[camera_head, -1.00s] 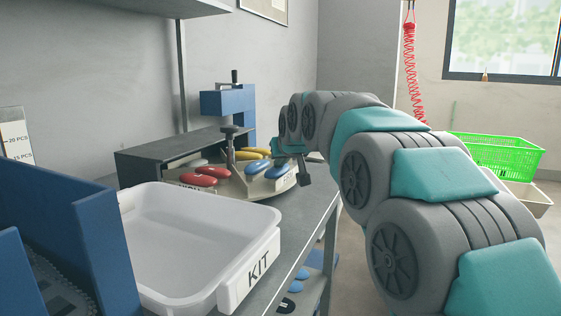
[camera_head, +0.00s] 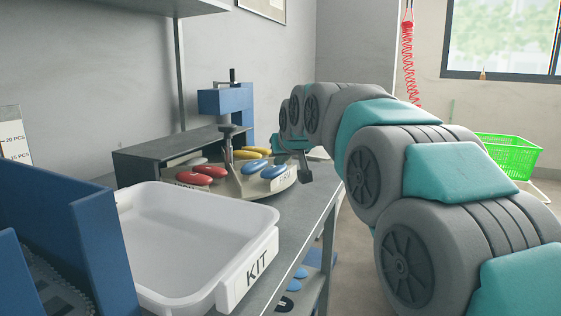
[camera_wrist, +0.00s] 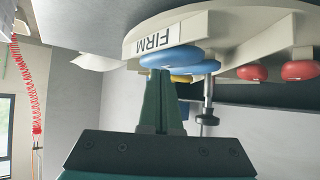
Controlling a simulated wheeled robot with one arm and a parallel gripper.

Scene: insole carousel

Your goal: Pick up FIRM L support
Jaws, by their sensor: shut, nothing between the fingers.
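Two blue insole supports (camera_head: 273,172) lie side by side on the carousel's section labelled FIRM (camera_head: 283,183). They also show in the wrist view (camera_wrist: 172,60), where the FIRM label (camera_wrist: 158,38) appears upside down. Which of them is the L one I cannot read. My gripper (camera_head: 305,168) is at the carousel's right edge in the head view, beside the blue supports. In the wrist view my gripper (camera_wrist: 161,76) has its fingers together and empty, with the tips overlapping the near blue support's edge. Whether they touch it I cannot tell.
The carousel also bears red supports (camera_head: 202,175) and yellow supports (camera_head: 250,153) around a central post (camera_head: 229,150). A white KIT tray (camera_head: 262,240) stands nearer on the bench. A blue press (camera_head: 226,102) stands behind. A green basket (camera_head: 508,156) is at right.

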